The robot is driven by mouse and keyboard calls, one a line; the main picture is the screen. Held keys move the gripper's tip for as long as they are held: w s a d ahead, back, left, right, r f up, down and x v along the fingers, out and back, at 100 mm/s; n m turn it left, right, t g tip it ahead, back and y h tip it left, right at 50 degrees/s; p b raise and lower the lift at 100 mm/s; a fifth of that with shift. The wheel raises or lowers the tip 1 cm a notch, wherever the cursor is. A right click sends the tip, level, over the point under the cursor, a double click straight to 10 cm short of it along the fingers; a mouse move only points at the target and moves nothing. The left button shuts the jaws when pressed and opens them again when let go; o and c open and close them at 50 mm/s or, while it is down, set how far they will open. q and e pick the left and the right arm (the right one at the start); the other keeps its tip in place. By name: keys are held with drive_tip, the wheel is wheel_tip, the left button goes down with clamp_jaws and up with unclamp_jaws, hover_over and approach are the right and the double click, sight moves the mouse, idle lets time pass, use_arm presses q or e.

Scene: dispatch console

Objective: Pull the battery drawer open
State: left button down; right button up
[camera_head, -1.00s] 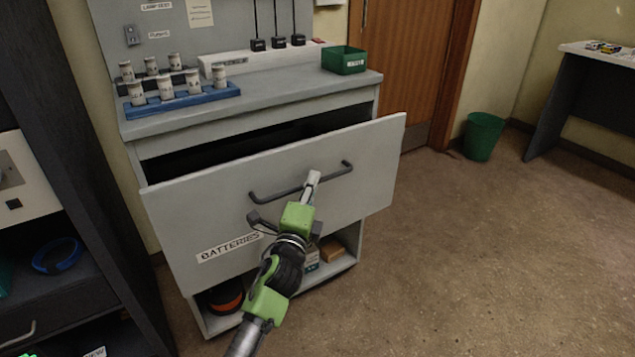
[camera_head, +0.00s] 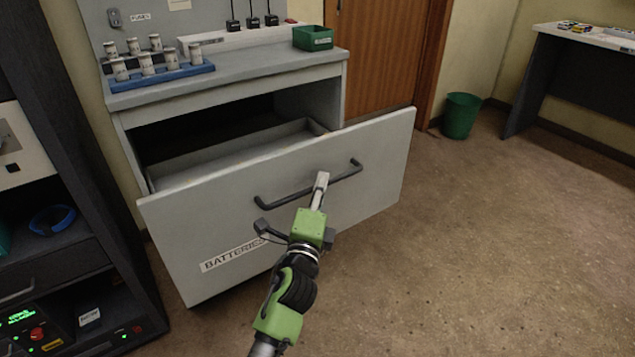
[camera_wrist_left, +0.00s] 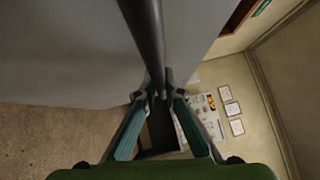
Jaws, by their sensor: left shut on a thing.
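The battery drawer (camera_head: 370,205) has a wide grey front with a "BATTERIES" label at its lower left. It stands well out from the cabinet, and part of its inside shows behind the front. A dark bar handle (camera_head: 284,200) runs across the front. My left gripper (camera_head: 320,184) is shut on the handle near its middle. In the left wrist view the handle bar (camera_wrist_left: 146,40) runs down between the two fingers. The fingertips partly hide the bar there. My right gripper is in neither view.
A blue rack (camera_head: 190,75) with several pale cylinders and a green bin box (camera_head: 313,38) stand on the cabinet top. A dark shelf unit (camera_head: 75,130) is close on the left. The floor to the right is clear up to a green waste bin (camera_head: 461,116).

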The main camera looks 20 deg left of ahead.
use_arm(q)
drive_tip(key=shift+f, duration=0.1)
drive_tip(key=c, duration=2.1)
unclamp_jaws()
drive_tip(key=shift+c, duration=0.2)
drive_tip(key=shift+s, duration=0.1)
drive_tip(key=s+f, duration=0.1)
drive_tip(key=s, duration=0.6)
drive_tip(key=shift+s+d, duration=0.2)
drive_tip(key=shift+d, duration=0.25)
